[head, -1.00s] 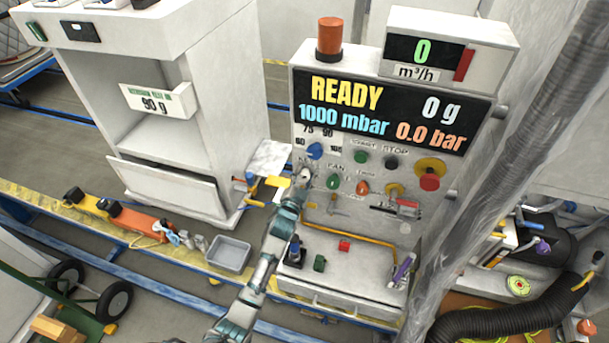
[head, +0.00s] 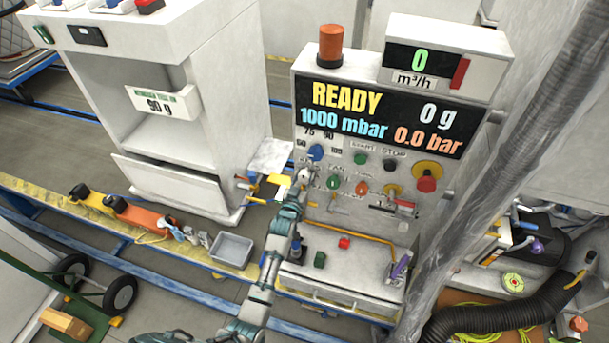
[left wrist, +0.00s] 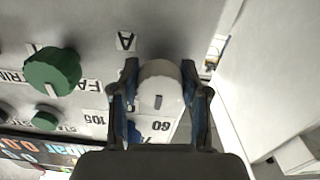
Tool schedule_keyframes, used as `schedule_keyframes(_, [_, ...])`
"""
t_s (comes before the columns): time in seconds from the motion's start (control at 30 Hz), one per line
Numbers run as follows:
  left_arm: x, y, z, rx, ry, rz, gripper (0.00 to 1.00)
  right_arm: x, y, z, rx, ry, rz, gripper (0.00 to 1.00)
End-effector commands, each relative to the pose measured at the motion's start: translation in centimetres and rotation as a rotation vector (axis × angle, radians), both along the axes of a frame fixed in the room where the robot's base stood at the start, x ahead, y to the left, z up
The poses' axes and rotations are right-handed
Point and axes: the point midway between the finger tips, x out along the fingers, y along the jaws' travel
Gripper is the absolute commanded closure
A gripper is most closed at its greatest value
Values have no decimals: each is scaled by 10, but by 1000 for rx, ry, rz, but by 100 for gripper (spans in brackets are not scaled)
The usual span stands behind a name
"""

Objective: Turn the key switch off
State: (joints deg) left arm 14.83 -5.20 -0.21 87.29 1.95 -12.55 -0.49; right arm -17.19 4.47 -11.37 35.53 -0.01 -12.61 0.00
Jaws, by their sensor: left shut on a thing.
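The key switch appears to be a pale grey round knob (left wrist: 160,88) with a dark slot mark, seen between the fingers in the left wrist view. My left gripper (left wrist: 160,105) is shut on this knob, one finger on each side. In the head view, my left gripper (head: 303,178) is at the left edge of the white control panel (head: 345,228) and mostly covers the knob. The slot mark runs roughly in line with the fingers. My right gripper is not in view.
A green knob (left wrist: 52,70) sits close beside the gripper. A blue knob (head: 316,152) is just above it in the head view. The panel display (head: 380,120) reads READY. Start and stop buttons and a red emergency button (head: 427,184) lie to the right.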

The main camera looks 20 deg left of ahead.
Motion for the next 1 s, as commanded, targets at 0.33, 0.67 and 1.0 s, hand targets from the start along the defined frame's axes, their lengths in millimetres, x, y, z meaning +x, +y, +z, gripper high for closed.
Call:
schedule_keyframes(0.33, [0, 0, 0, -96, 2, 1, 90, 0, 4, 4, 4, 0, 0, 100])
schedule_keyframes(0.67, [1, 0, 4, -103, -5, 1, 90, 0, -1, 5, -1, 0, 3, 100])
schedule_keyframes(1.0, [0, 0, 5, -101, -6, 1, 30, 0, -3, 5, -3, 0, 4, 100])
